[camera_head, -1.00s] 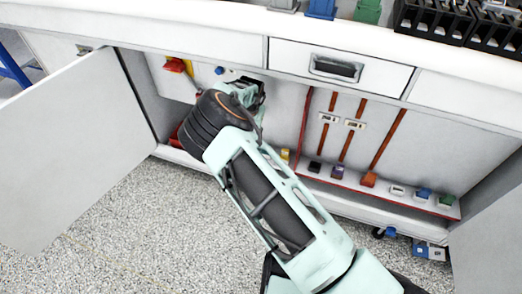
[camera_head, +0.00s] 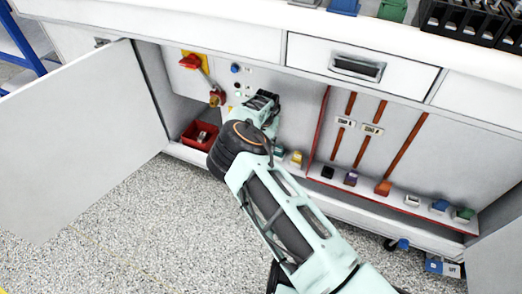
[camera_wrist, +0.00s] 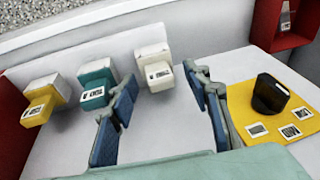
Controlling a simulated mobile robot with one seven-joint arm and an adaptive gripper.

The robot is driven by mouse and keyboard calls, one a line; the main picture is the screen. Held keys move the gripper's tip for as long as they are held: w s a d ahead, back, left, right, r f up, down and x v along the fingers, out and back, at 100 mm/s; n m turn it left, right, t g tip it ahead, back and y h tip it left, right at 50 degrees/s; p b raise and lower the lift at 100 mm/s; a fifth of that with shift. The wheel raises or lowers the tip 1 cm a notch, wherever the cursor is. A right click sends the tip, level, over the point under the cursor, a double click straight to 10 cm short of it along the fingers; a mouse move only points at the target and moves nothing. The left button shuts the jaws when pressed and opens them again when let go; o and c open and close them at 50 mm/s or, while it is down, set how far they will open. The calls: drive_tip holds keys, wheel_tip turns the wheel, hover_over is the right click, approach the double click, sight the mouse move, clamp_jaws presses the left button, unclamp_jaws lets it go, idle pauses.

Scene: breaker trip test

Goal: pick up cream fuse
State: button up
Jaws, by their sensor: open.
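The cream fuse (camera_wrist: 154,68) is a pale block with a printed label, standing on the white shelf in the wrist view. My gripper (camera_wrist: 159,80) is open, with one blue-padded finger on each side of the space in front of the cream fuse. Nothing is between the fingers. The cream fuse appears just beyond the fingertips; I cannot tell if they touch it. In the head view my arm hides the cream fuse and my fingertips.
A teal fuse (camera_wrist: 97,82) stands close left of the cream one, then a yellow fuse (camera_wrist: 45,97). A yellow plate (camera_wrist: 262,119) with a black knob lies right. A red bin (camera_head: 199,135) is in the cabinet. The open door (camera_head: 85,130) stands left.

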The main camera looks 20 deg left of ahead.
drive_tip(key=shift+c, duration=0.4)
clamp_jaws()
drive_tip(key=shift+a+r, duration=0.1)
